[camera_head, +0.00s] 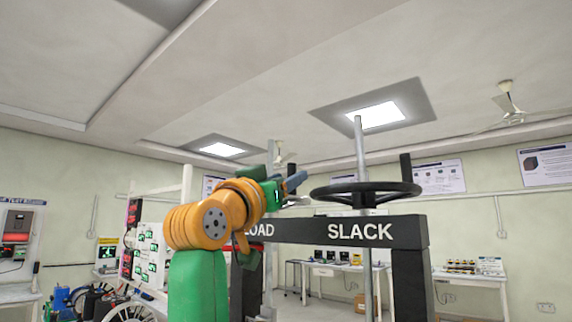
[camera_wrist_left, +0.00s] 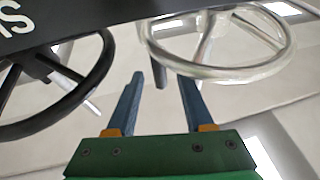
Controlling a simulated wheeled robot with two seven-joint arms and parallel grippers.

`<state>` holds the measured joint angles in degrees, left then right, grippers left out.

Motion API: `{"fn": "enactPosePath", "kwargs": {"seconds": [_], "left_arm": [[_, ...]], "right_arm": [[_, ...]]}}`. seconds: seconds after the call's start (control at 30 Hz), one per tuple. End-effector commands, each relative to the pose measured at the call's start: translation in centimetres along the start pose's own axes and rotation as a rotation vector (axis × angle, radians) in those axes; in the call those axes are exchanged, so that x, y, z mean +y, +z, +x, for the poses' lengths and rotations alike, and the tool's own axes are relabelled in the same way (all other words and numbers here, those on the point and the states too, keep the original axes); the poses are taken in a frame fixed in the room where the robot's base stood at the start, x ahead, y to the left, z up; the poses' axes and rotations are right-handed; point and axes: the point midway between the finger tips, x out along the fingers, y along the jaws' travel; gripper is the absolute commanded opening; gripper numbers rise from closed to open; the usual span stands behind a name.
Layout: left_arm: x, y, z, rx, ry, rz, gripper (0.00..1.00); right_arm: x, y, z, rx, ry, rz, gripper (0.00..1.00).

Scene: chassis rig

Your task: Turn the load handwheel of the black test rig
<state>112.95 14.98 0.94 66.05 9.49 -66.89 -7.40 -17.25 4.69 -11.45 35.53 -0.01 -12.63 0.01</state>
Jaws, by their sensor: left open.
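The black test rig has a dark crossbeam (camera_head: 290,229) marked LOAD and SLACK, with the first letters of LOAD covered by my left arm. A black handwheel (camera_head: 365,190) sits above the SLACK end; it also shows at the left of the left wrist view (camera_wrist_left: 88,88). A silver handwheel (camera_wrist_left: 225,72) shows at the upper right of the left wrist view; in the head view it is mostly hidden behind my left gripper (camera_head: 298,182). The left gripper is open, with its blue fingers (camera_wrist_left: 160,80) at the silver rim. I cannot tell whether they touch it. My right gripper is not in view.
A vertical metal rod (camera_head: 360,150) rises through the black wheel. The right post (camera_head: 411,285) of the rig stands below the SLACK end. Worktables (camera_head: 480,279) stand farther back. A panel rack (camera_head: 150,250) is at the left.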

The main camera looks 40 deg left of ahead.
Motion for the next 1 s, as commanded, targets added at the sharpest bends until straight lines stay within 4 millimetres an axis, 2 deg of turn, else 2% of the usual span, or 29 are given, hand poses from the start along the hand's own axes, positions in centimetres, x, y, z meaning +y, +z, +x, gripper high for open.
{"fn": "enactPosePath", "kwargs": {"seconds": [0.2,0.4,1.0], "left_arm": [[0.02,0.14,0.07,0.000,0.000,0.000,0.52],[0.02,0.12,0.05,0.001,0.000,0.000,0.00],[0.01,0.02,0.02,0.003,0.000,0.000,0.00]], "right_arm": [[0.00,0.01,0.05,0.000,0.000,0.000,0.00],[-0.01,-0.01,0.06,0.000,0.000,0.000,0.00],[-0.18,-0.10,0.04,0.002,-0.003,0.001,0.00]]}}
